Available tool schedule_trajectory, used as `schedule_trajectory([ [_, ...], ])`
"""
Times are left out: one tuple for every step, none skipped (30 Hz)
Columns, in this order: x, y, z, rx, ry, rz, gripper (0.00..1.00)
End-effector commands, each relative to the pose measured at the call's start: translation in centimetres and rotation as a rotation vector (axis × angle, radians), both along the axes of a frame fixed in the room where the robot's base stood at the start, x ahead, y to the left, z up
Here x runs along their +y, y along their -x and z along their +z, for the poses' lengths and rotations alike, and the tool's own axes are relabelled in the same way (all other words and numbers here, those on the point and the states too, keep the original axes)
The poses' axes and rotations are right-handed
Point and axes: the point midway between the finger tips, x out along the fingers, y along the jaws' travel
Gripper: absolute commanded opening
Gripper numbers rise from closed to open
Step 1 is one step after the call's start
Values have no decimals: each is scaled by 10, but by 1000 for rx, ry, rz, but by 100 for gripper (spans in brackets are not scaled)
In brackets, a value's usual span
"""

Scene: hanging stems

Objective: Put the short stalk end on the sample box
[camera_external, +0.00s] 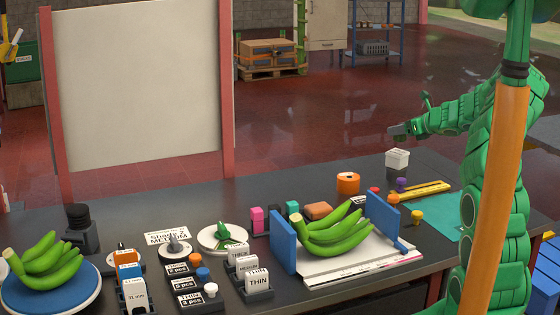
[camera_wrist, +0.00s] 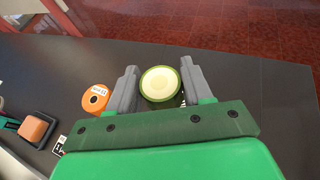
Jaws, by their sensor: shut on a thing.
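My gripper (camera_external: 400,131) is over the back right of the table in the external view. In the wrist view its two grey fingers (camera_wrist: 159,72) are shut on a short stalk end (camera_wrist: 160,84), a round green-rimmed piece with a pale cream cut face toward the camera. The stalk end cannot be made out in the external view. A small white box (camera_external: 397,159), which looks like the sample box, stands on the table just below my gripper, with a visible gap between them. In the wrist view the box is mostly hidden behind the stalk and fingers.
An orange roll (camera_external: 348,183) stands left of the box; it also shows in the wrist view (camera_wrist: 96,98). A purple knob (camera_external: 401,185) and yellow ruler (camera_external: 430,190) lie in front. Bananas (camera_external: 335,228) rest between blue plates. Bare table lies behind the roll.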

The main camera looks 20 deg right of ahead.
Motion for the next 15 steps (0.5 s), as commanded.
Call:
schedule_trajectory([
  [0,-2,-3,1,-1,1,20],
  [-1,-3,-5,1,-1,1,20],
  [-1,-3,-6,1,-1,1,20],
  [-1,-4,-6,1,-1,1,20],
  [-1,-4,-6,1,-1,1,20],
  [-1,-5,-7,1,-1,1,20],
  [-2,-5,-8,1,-1,1,20],
  [-2,-6,-9,1,-1,1,20],
  [-2,-8,-11,1,-1,1,20],
  [-3,-9,-12,2,-2,0,20],
  [-3,-10,-15,2,-2,0,20],
  [-3,-9,-21,2,-4,0,20],
  [-3,-9,-25,1,-3,1,20],
  [-2,-9,-29,2,-4,0,20],
  [-2,-9,-34,1,-3,1,20],
])
